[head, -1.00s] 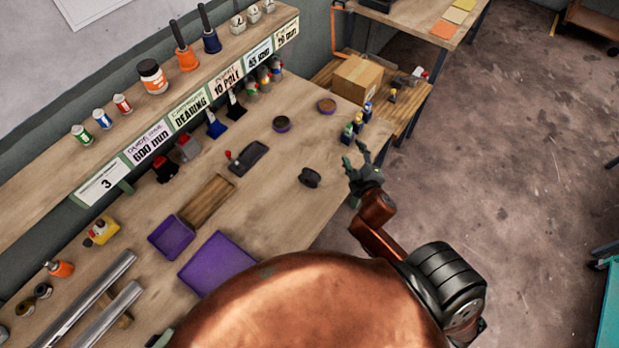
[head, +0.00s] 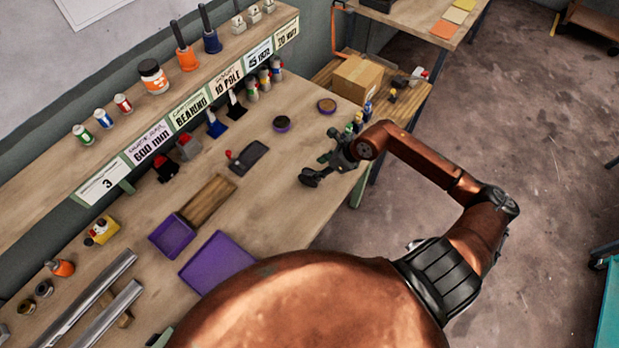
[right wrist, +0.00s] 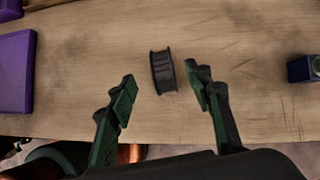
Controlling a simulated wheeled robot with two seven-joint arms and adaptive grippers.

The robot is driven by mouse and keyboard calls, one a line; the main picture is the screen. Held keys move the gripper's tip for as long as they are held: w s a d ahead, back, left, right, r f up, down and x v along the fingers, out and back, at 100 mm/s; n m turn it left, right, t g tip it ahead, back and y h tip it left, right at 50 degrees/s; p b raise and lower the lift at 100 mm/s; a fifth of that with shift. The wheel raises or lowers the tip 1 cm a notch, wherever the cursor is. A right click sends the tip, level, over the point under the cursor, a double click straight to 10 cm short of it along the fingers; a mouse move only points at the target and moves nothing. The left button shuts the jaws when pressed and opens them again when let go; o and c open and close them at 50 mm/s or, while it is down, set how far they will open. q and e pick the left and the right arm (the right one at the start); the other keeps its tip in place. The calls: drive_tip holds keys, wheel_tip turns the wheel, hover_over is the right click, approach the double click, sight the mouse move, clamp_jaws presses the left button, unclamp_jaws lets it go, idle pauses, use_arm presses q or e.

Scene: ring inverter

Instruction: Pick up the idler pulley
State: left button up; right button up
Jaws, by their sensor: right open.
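The idler pulley (head: 308,179) is a small dark grooved cylinder on the wooden bench, near its right edge. It also shows in the right wrist view (right wrist: 163,71), lying on its side just beyond the fingertips and roughly centred between them. My right gripper (head: 322,165) reaches in over the bench edge, close beside the pulley. Its two dark green fingers are spread open and empty in the right wrist view (right wrist: 164,83). Whether a finger touches the pulley cannot be told from the head view. My left gripper is not clearly visible.
Purple trays (head: 217,264) and a wooden tray (head: 208,200) lie left of the pulley. Small coloured bottles (head: 358,122) stand near the right edge. Bare bench surrounds the pulley.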

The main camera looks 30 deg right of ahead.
sight(303, 178)
drive_tip(key=x, duration=0.7)
drive_tip(key=shift+d+f+p, duration=0.15)
drive_tip(key=shift+f+p, duration=0.2)
drive_tip(key=shift+f, duration=0.2)
drive_tip(key=shift+s, duration=0.1)
drive_tip(key=shift+c, duration=0.6)
clamp_jaws()
drive_tip(key=shift+r, duration=0.1)
